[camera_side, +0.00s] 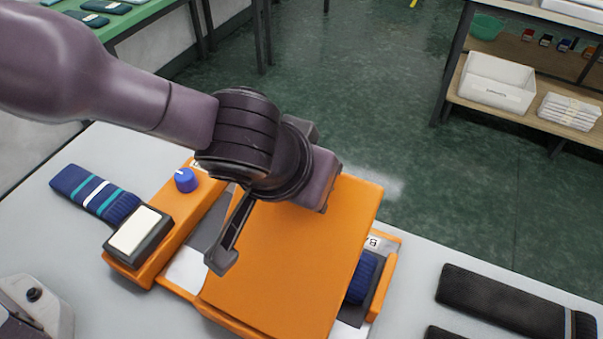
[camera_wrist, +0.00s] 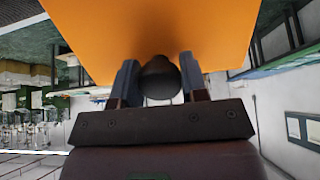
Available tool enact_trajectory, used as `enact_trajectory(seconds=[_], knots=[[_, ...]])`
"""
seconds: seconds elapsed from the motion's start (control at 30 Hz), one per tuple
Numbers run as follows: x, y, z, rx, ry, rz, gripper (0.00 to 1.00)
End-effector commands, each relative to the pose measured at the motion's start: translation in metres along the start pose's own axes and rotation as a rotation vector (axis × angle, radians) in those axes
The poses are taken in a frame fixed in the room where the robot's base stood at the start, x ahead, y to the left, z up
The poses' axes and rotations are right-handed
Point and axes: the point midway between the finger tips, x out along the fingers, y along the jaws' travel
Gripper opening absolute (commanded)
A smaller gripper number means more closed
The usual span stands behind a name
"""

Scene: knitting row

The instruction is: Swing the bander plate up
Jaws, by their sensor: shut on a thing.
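The orange bander plate (camera_side: 300,255) stands tilted up off its base, with its broad face toward the side camera. It also fills the top of the wrist view (camera_wrist: 160,25). My gripper (camera_side: 222,260) is at the plate's left side; one finger shows and the other is hidden. In the wrist view, my gripper (camera_wrist: 159,82) has its two fingers closed on either side of a dark round knob (camera_wrist: 159,78) by the plate. The orange base (camera_side: 165,225) carries a blue dial (camera_side: 185,180) and a pale pad (camera_side: 138,231). Dark blue knit (camera_side: 362,278) shows beside the plate.
A striped knit piece (camera_side: 95,195) lies on the grey table (camera_side: 420,270) at left. Dark knit pieces (camera_side: 505,300) lie at right. A shelf with a white bin (camera_side: 497,85) stands beyond the green floor.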

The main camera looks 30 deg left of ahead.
Motion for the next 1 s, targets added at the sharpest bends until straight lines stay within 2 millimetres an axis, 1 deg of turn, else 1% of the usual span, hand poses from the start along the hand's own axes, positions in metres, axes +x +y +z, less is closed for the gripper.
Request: enact_trajectory(seconds=[0.17, 0.5, 0.6, 1.0], knots=[[-0.004, -0.001, 0.002, -0.002, 0.016, -0.005, 0.23], [-0.025, -0.002, 0.012, -0.001, 0.111, -0.005, 0.23], [-0.029, -0.001, 0.013, -0.001, 0.131, -0.004, 0.23], [-0.032, -0.001, 0.014, -0.003, 0.144, -0.004, 0.23]])
